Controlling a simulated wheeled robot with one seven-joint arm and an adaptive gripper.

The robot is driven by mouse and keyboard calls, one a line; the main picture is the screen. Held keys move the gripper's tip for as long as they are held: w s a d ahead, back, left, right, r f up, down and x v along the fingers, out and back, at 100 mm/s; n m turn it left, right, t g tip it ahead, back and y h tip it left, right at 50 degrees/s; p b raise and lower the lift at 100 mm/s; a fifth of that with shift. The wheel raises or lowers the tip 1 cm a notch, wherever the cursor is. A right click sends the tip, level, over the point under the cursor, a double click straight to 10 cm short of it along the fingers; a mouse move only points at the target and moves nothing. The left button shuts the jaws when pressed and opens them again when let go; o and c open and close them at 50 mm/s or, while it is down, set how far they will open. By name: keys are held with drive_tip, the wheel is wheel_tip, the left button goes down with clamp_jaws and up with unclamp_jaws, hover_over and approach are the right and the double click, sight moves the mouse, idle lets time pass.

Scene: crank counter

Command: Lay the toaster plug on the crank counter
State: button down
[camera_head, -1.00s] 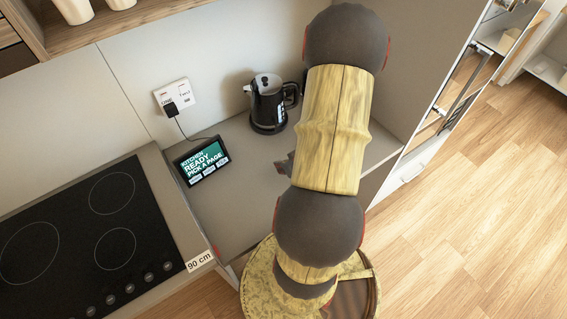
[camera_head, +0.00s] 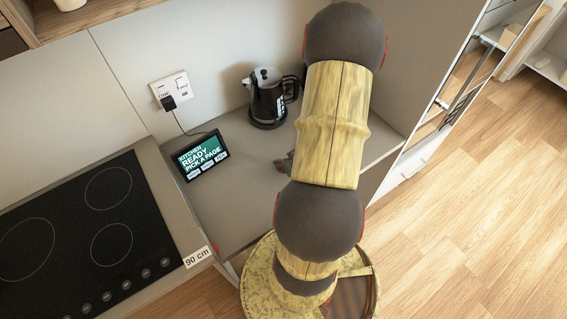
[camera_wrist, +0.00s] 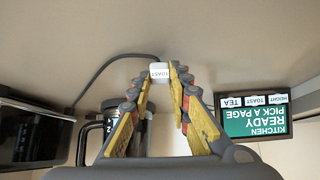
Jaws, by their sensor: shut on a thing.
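In the wrist view, my gripper (camera_wrist: 160,84) has its yellow and grey fingers closed on a small white plug (camera_wrist: 158,70) marked TOAST. A grey cord (camera_wrist: 105,68) runs from the plug off to the left. The wrist view is upside down, as the inverted lettering shows. In the head view, only a dark bit of my gripper (camera_head: 284,162) shows beside my arm, over the grey counter (camera_head: 235,205). The plug is hidden there, and I cannot tell whether it touches the counter.
A tablet screen (camera_head: 203,155) stands on the counter, left of my gripper. A black kettle (camera_head: 267,100) stands behind. A black plug (camera_head: 168,103) sits in the wall outlet (camera_head: 182,85). A black hob (camera_head: 85,235) lies left. The counter's front left is clear.

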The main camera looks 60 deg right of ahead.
drive_tip(key=shift+f, duration=0.45)
drive_tip(key=c, duration=1.6)
unclamp_jaws()
drive_tip(key=shift+v, duration=6.05)
